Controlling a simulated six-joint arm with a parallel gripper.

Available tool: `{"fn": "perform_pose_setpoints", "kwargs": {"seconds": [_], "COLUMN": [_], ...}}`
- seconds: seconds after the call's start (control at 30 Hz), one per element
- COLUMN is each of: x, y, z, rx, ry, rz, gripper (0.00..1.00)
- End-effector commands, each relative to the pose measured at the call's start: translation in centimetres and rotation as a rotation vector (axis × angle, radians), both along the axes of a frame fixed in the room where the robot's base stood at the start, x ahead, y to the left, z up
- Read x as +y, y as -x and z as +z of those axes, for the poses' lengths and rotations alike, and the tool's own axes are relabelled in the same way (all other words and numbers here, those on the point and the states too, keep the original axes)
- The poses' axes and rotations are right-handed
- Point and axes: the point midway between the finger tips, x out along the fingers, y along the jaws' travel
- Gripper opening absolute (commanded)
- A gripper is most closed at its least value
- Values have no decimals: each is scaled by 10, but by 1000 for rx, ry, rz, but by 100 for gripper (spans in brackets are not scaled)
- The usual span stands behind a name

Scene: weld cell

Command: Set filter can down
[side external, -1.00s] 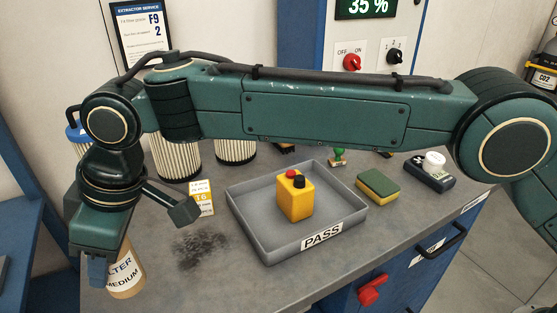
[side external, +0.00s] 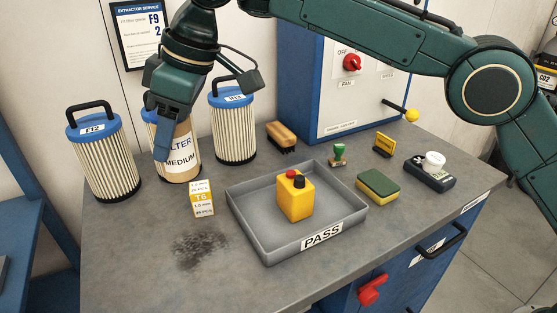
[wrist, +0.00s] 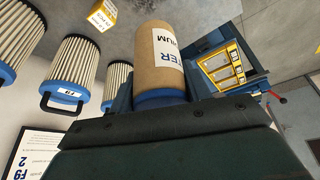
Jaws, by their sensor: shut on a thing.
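The filter can (side external: 181,153) is a brown cylinder with a white label reading "FILTER MEDIUM". My gripper (side external: 170,128) is shut on it from above, with one blue finger along its left side. In the side view the can is upright at the back left, in front of the middle pleated filter and covering most of it. In the wrist view the can (wrist: 162,55) sits between the jaws of my gripper (wrist: 160,98). I cannot tell whether its base touches the bench.
Pleated filters stand left (side external: 103,155) and right (side external: 234,125) of the can. A grey PASS tray (side external: 262,244) holds a yellow button box (side external: 295,199). The front-left bench is clear except for a dark smudge (side external: 202,247).

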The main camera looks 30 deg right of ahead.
Motion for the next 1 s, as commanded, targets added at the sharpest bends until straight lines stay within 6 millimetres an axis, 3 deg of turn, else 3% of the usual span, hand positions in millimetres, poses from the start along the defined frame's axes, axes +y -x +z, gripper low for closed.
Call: {"fn": "perform_pose_setpoints", "kwargs": {"seconds": [0.3, 0.67, 1.0], "x": [1, 2, 1], "y": [1, 2, 1], "z": [-4, -25, -72], "rx": [6, 8, 7], "ry": [-2, -2, 1], "rz": [1, 2, 1], "gripper": [24, 24, 24]}}
